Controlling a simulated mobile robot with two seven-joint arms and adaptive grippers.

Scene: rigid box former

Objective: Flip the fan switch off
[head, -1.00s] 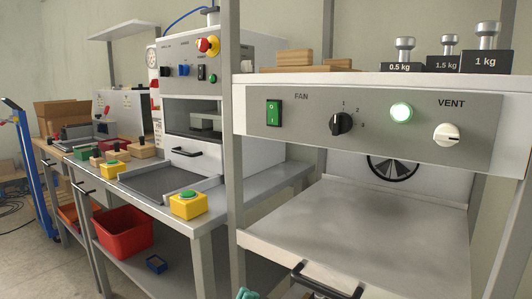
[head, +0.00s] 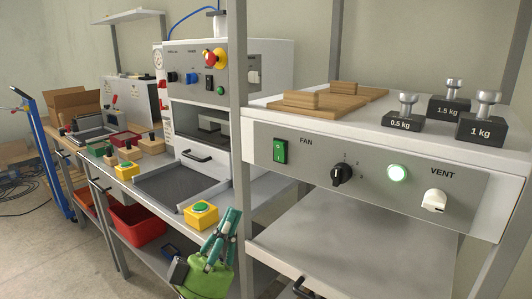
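The fan switch (head: 280,151) is a green rocker on the grey front panel (head: 315,165), left of the FAN label. My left gripper (head: 231,213) has teal fingers on a green body and points upward, below and left of the switch. My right gripper is not in view.
The panel also carries a black dial (head: 341,174) and a white VENT knob (head: 434,200). Labelled weights (head: 480,125) and wooden boards (head: 330,101) stand on top. A grey upright post (head: 237,120) rises left of the panel. A yellow button box (head: 201,215) sits near the gripper.

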